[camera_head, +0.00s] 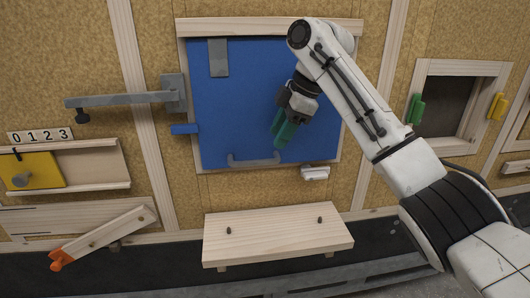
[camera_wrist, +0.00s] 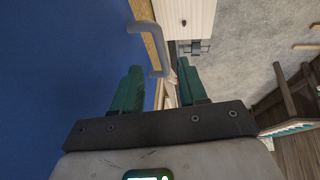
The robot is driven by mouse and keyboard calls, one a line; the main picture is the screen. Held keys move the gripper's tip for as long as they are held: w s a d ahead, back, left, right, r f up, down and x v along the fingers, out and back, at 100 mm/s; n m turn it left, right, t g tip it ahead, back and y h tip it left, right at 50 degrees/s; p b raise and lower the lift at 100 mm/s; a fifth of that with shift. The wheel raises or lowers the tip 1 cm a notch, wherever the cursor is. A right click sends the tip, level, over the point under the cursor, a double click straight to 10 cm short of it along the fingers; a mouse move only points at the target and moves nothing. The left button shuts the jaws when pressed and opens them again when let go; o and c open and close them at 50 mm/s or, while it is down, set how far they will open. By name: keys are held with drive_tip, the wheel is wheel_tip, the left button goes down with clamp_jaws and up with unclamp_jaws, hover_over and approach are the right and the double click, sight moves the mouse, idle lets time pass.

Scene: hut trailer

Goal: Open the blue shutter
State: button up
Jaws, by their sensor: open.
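The blue shutter (camera_head: 236,110) is a flat blue panel in a wooden frame on the wall, and it looks closed. A grey bar handle (camera_head: 253,161) sits along its lower edge. My gripper (camera_head: 281,132) has green fingers and is in front of the panel's lower right part, up and right of the handle. In the wrist view my gripper (camera_wrist: 153,88) is open, with its fingers apart. The handle (camera_wrist: 150,45) shows beyond the fingertips, between their lines, and nothing is held. The blue panel (camera_wrist: 60,70) fills the left of that view.
A grey bar (camera_head: 120,100) sticks out left of the shutter, above a blue tab (camera_head: 184,129). A wooden shelf (camera_head: 280,233) juts out below. A white piece (camera_head: 315,173) is under the frame's lower right corner. A framed opening (camera_head: 447,104) is at right.

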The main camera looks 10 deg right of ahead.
sight(265, 160)
drive_tip(key=p+x, duration=0.1)
drive_tip(key=x, duration=0.6)
drive_tip(key=shift+f, duration=0.15)
clamp_jaws()
idle(0.5)
